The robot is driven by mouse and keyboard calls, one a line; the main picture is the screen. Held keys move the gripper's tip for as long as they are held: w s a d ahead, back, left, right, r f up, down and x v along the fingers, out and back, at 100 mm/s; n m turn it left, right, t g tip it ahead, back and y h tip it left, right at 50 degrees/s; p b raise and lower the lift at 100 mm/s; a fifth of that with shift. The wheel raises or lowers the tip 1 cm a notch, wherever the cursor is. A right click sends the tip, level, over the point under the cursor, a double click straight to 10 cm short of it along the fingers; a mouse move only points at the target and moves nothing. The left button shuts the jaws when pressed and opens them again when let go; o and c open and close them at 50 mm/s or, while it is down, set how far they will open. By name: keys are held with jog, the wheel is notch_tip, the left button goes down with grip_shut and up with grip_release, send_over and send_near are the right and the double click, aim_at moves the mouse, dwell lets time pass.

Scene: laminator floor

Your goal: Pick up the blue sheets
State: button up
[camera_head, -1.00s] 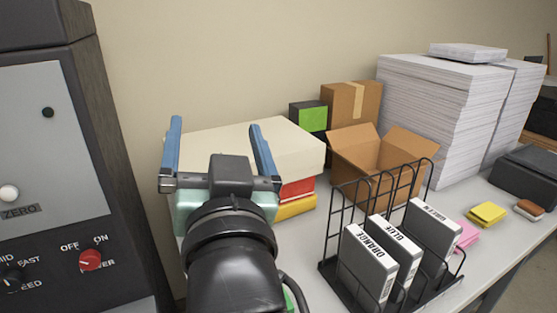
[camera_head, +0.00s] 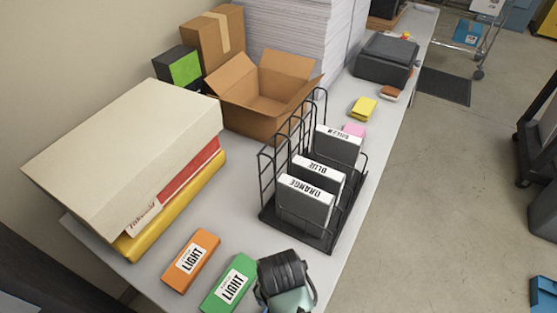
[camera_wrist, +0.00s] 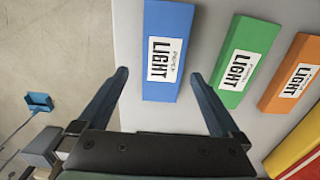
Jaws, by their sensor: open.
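The blue sheets (camera_wrist: 165,88) are a flat blue pack with a white "LIGHT" label, lying on the grey table in the wrist view. My gripper (camera_wrist: 160,76) is open and empty, with one finger to each side of the near part of the blue pack. The fingers look apart from it; the height gap is hard to tell. In the head view, the blue pack and my fingertips do not show; only part of my wrist is at the bottom edge.
A green pack (camera_head: 229,284) and an orange pack (camera_head: 191,261) lie beside it. A black wire rack (camera_head: 263,180) holds upright grey boxes labelled ORANGE, BLUE and GREEN. A stack of large boxes (camera_head: 120,140) and an open carton (camera_head: 290,75) stand behind. Bare floor (camera_head: 450,180) lies past the table edge.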

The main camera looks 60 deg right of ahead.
jog(key=shift+w+f+p, duration=0.15)
jog(key=shift+f+p, duration=0.2)
jog(key=shift+f, duration=1.3)
jog(key=shift+w+f+p, duration=0.1)
jog(key=shift+f+p, duration=0.2)
jog(key=shift+f, duration=1.35)
jog(key=c, duration=1.4)
